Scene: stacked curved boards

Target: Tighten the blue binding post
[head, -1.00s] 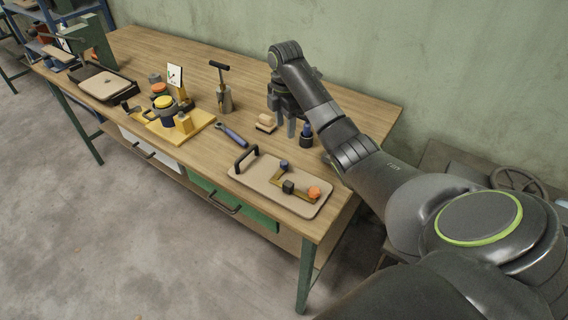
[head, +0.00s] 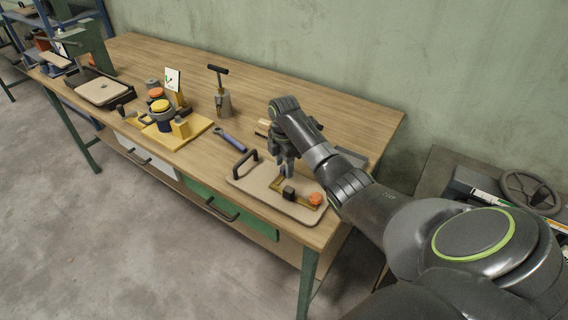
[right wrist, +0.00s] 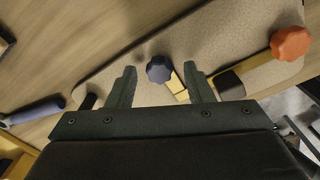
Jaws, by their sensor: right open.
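In the right wrist view, the blue binding post (right wrist: 159,69) is a dark blue lobed knob beside a brass strip on the beige board (right wrist: 225,35). My right gripper (right wrist: 160,67) is open, with one finger to each side of the knob in the picture. Gaps show between knob and fingers. In the head view my right gripper (head: 287,168) points down over the board (head: 252,184) and hides the blue knob. The height of the fingertips above the board is hard to tell. My left gripper is not in view.
The board also carries an orange knob (head: 316,198), a black block (head: 288,193) and a black handle (head: 243,162). A blue-handled wrench (head: 230,139) lies left of it. A yellow fixture (head: 180,135) stands farther left.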

